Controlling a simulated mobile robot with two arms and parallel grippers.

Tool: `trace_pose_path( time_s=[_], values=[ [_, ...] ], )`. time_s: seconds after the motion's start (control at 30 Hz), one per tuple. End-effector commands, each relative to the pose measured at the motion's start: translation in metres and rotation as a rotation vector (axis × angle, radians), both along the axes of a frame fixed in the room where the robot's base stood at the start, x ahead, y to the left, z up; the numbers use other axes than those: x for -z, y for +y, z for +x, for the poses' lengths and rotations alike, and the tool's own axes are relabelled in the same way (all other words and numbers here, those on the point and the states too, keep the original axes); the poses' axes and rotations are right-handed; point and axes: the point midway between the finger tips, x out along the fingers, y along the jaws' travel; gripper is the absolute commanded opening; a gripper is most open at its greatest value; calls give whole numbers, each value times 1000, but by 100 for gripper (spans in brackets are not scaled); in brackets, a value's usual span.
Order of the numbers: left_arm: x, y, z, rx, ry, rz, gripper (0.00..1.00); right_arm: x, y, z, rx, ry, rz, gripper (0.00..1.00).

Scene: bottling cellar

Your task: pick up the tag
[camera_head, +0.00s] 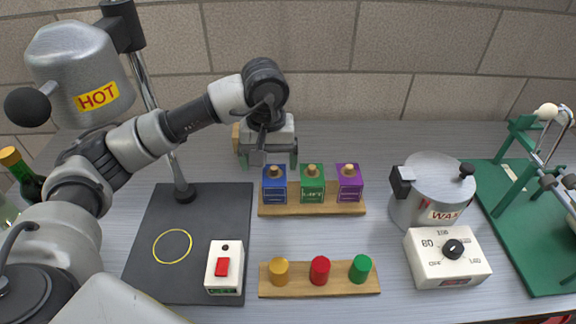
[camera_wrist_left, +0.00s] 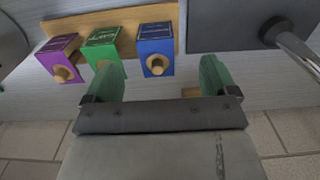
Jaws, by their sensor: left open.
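I cannot identify a tag for certain in either view. A small tan piece (camera_head: 236,138) shows at the back of the table, partly hidden by my left gripper (camera_head: 268,164). A tan edge also shows in the left wrist view (camera_wrist_left: 191,92), just beside one finger. My left gripper is open and empty, its green fingers apart, behind the blue block (camera_head: 274,188). In the left wrist view the open fingers (camera_wrist_left: 158,76) point toward the blue block (camera_wrist_left: 156,45). My right gripper does not show.
A green block (camera_head: 312,190) and a purple block (camera_head: 349,188) share the wooden rack (camera_head: 310,210). A wax pot (camera_head: 432,195), control box (camera_head: 425,270), switch box (camera_head: 222,285) and front rack (camera_head: 300,290) stand nearby. The HOT tool (camera_head: 70,65) hangs over the dark mat (camera_head: 145,285).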

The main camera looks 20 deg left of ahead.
Motion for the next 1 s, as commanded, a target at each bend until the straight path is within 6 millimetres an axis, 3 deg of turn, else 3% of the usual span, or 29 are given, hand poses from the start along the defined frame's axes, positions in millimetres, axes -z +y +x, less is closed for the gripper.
trace_pose_path(
  time_s=[0.13,0.4,0.63,0.83,1.0],
  values=[
    [9,0,-1,0,5,-1,87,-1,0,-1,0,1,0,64],
    [49,0,-1,-2,4,0,87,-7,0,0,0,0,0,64],
    [66,-3,-2,1,5,-1,87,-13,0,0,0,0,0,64],
    [97,-7,-3,-1,4,-1,87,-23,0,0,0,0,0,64],
    [108,-7,-2,0,0,0,87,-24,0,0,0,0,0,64]
  ],
)
